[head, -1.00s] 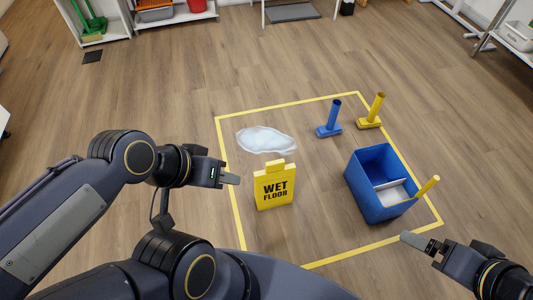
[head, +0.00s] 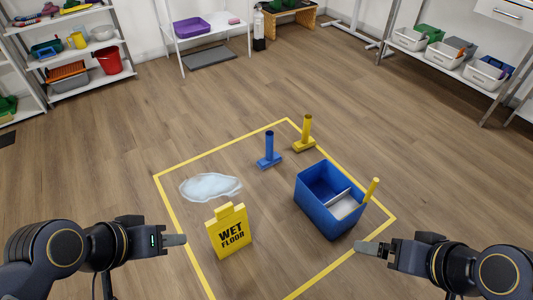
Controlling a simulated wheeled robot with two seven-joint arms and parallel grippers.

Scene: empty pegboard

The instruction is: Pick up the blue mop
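The blue mop (head: 268,150) stands upright on its flat base on the wood floor, inside the yellow taped outline. A similar yellow mop (head: 304,135) stands just right of and behind it. My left gripper (head: 176,240) is at lower left, left of the wet floor sign and well short of the blue mop. My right gripper (head: 368,247) is at lower right, near the blue bucket's front side in the picture. Both grippers hold nothing that I can see. Their fingers show edge-on, so their opening cannot be told.
A blue bucket (head: 325,205) with a yellow handle (head: 371,191) stands at right.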

